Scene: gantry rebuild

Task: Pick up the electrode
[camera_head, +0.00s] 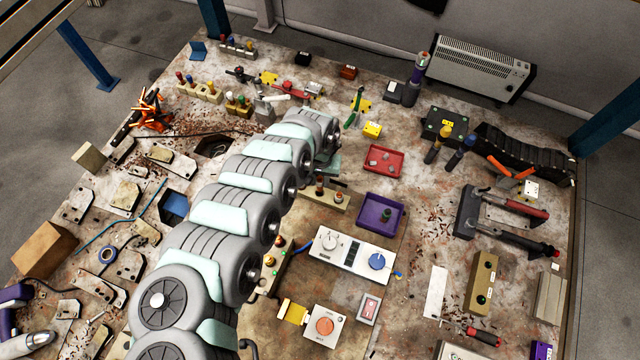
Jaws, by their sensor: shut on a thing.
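My grey and pale-teal arm runs from the bottom left up to the middle of the table. Its far end bends down near the upper middle, and my gripper's fingers are hidden behind the arm. What they hold cannot be seen. I cannot single out the electrode. A tan holder block (325,201) with upright copper-and-dark pegs stands just below the arm's end. Another tan block (268,284) with green and copper pegs is partly hidden beside the arm.
A red tray (384,162) and a purple tray (381,214) lie right of the arm's end. A white control box (352,255) with knobs stands below them. Clamps (505,225), a black cable chain (525,155) and a heater (478,68) are at the right. Metal plates crowd the left.

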